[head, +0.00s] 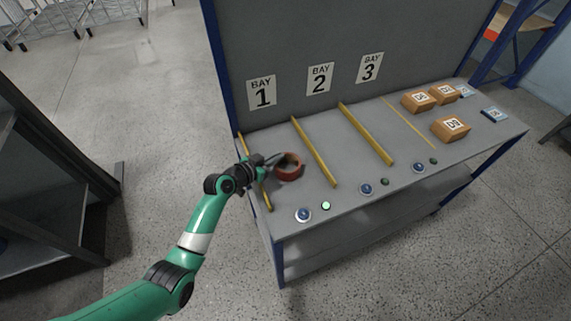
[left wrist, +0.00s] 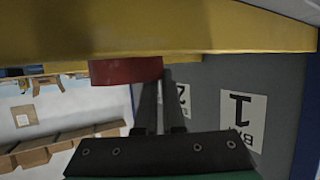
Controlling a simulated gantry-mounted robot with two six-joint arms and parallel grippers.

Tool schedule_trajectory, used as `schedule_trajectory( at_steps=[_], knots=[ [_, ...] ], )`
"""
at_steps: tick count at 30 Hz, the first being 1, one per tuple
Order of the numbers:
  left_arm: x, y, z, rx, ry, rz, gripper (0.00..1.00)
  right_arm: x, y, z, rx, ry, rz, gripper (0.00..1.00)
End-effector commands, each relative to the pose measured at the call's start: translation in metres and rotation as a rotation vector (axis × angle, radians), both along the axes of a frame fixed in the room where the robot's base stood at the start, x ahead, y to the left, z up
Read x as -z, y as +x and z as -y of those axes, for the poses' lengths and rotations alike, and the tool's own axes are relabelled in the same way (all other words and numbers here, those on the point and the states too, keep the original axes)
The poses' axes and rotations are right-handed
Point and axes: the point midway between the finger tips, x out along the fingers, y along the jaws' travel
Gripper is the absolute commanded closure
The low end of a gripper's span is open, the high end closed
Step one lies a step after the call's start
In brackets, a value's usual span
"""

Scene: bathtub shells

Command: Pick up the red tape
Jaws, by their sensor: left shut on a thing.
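The red tape (head: 291,174) is a ring-shaped roll in Bay 1 on the grey workbench (head: 318,204), between two yellow dividers. My left gripper (head: 277,158) reaches over the left divider from the left and is shut on the tape's near-left wall. In the left wrist view the tape (left wrist: 125,71) shows beside the two close-set fingers (left wrist: 160,100), partly behind a yellow divider (left wrist: 160,30). I cannot tell whether the tape still touches the bench. My right gripper is not in view.
The yellow dividers (head: 314,152) (head: 366,134) split the bench into bays. Several cardboard boxes (head: 450,128) stand at the right end. Bays 2 and 3 are clear.

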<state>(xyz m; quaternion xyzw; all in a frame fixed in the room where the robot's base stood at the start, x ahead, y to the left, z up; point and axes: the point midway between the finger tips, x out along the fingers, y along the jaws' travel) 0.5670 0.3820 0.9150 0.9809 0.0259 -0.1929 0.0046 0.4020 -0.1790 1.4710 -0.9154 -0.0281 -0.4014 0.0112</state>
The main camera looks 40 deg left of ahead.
Motion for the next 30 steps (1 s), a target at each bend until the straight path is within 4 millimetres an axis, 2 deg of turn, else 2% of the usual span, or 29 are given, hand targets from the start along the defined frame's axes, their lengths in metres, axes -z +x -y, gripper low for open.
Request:
schedule_trajectory(
  at_steps=[1,5,8,12,14,19,24,30],
  knots=[
    [0.008,-0.003,0.001,0.002,-0.004,-0.017,1.00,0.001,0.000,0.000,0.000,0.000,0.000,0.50],
    [0.004,-0.003,0.001,0.002,-0.003,-0.017,1.00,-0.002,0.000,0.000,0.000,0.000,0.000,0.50],
    [-0.007,-0.002,0.001,0.002,-0.003,-0.015,1.00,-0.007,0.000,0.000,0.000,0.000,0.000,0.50],
    [-0.035,-0.001,0.002,0.001,0.000,-0.008,1.00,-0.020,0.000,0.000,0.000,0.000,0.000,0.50],
    [-0.048,-0.002,0.015,0.007,0.000,-0.008,1.00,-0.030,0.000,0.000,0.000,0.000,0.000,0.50],
    [-0.096,-0.004,0.053,0.007,0.001,-0.004,1.00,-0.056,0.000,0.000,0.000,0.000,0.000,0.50],
    [-0.114,-0.007,0.102,0.007,0.001,-0.004,1.00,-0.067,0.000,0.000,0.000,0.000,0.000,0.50],
    [-0.126,-0.009,0.134,0.004,0.001,-0.004,1.00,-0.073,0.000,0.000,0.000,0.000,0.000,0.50]
  ],
)
